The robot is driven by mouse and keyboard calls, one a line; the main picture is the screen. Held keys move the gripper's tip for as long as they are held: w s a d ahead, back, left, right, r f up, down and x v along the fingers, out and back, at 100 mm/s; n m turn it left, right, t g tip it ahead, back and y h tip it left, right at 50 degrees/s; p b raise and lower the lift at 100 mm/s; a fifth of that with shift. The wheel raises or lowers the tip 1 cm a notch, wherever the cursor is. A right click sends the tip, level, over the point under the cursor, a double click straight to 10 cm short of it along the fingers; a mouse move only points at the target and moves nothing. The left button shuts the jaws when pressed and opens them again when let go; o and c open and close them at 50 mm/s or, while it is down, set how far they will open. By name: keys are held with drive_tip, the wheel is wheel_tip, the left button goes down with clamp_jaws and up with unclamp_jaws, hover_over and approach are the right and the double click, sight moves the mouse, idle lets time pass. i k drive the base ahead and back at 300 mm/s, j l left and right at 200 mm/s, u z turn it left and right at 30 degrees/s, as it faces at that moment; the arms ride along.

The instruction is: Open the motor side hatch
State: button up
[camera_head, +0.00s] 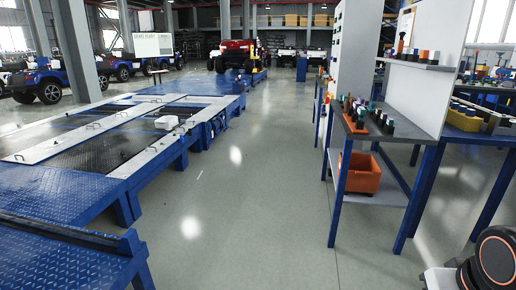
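The roller tester is a long blue steel platform (60,255) with checker plate, along the left of the head view. Light grey panels (75,137) with small dark handles and dark mesh panels (105,150) lie on its top. I cannot tell which of these is the motor side hatch; all the panels look flat. A small white box (167,122) sits on the platform near its right edge. My gripper is not in view. A dark rounded part with an orange ring at the lower right looks like a joint of my arm.
Clear grey floor (240,190) runs between the platform and a blue-legged workbench (340,200) on the right. The bench holds bottles and an orange bin (360,174). A column (78,50) stands behind the platform. Vehicles (236,52) stand at the back.

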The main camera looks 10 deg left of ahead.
sight(135, 163)
drive_tip(key=i+j+u, duration=0.1)
drive_tip(key=i+u, duration=0.25)
drive_tip(key=i, duration=0.25)
drive_tip(key=i+u, duration=0.3)
drive_tip(key=i, duration=0.25)
drive_tip(key=i+l+u, duration=0.2)
drive_tip(key=i+u, duration=0.15)
drive_tip(key=i, duration=0.2)
drive_tip(key=i+u, duration=0.1)
drive_tip(key=i, duration=1.95)
drive_tip(key=i+u, duration=0.3)
drive_tip(key=i, duration=0.45)
drive_tip(key=i+u, duration=0.3)
drive_tip(key=i, duration=0.45)
